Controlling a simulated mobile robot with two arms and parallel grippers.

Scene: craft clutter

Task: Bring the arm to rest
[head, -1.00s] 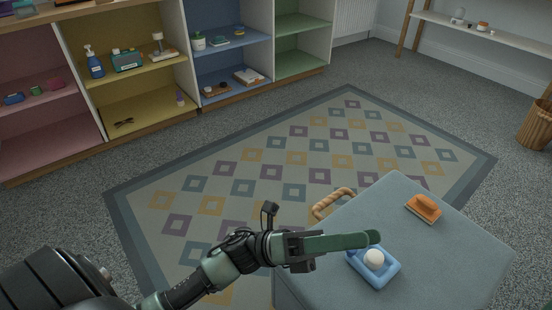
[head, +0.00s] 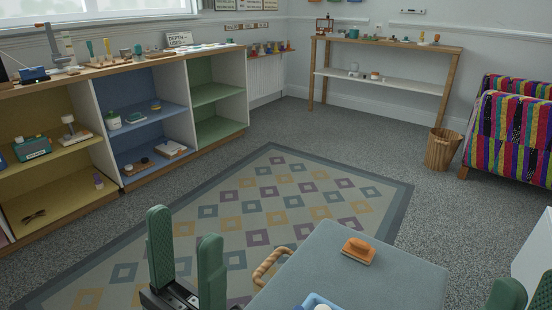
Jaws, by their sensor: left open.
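My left gripper (head: 185,261) is upright at the bottom of the head view, left of the grey-blue tabletop (head: 330,262). Its two green fingers stand apart with nothing between them. It is over the patterned rug in the picture and looks clear of the table's wooden handle (head: 269,265). Green finger parts of my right gripper (head: 526,294) show at the bottom right corner. The rest of it is cut off, so I cannot tell its opening.
An orange block-like item (head: 358,250) lies on the tabletop. A blue dish (head: 315,299) is cut off at the bottom edge. Open shelves (head: 150,110) line the left wall. The rug (head: 290,175) is clear.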

